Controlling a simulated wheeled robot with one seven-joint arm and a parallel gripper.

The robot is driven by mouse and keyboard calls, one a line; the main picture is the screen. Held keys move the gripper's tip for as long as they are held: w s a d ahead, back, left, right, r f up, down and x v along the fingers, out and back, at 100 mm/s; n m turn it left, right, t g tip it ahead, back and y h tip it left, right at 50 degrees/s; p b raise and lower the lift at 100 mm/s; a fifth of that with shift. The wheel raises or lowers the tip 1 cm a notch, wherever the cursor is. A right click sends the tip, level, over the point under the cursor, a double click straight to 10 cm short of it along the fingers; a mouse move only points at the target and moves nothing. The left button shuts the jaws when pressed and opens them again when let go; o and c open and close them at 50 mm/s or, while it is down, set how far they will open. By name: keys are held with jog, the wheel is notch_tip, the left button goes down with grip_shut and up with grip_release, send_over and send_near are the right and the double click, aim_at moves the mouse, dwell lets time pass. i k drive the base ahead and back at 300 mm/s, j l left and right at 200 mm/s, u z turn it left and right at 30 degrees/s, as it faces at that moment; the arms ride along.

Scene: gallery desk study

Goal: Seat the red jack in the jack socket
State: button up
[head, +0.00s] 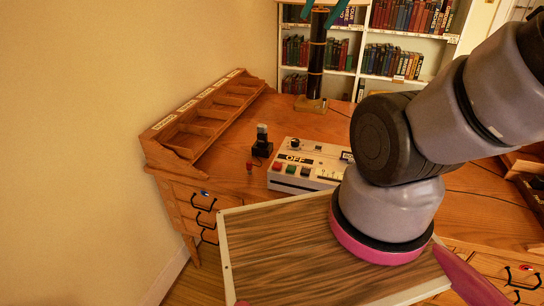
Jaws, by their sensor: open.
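A small upright piece with a red top (249,168), which looks like the red jack, stands on the wooden desk just left of the control box. It is small in the head view, so its shape is hard to make out. The pale control box (318,160) has an OFF label, a black knob and a row of coloured buttons. I cannot make out the jack socket; my arm covers the right part of the box. My arm rises from my deck in the foreground and leaves the picture at the upper right.
A black device with a grey top (262,146) stands behind the red piece. A wooden pigeonhole rack (205,115) lines the desk's left edge. A dark post (316,60) stands at the back, before bookshelves (405,50). Some bare desk lies between rack and box.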

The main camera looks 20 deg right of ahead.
aim_at(328, 171)
jog(key=i+j+z, duration=0.1)
jog(key=j+z, duration=0.2)
jog(key=j, duration=0.35)
jog(key=j+z, duration=0.3)
jog(key=j, duration=0.4)
jog(key=i, duration=0.1)
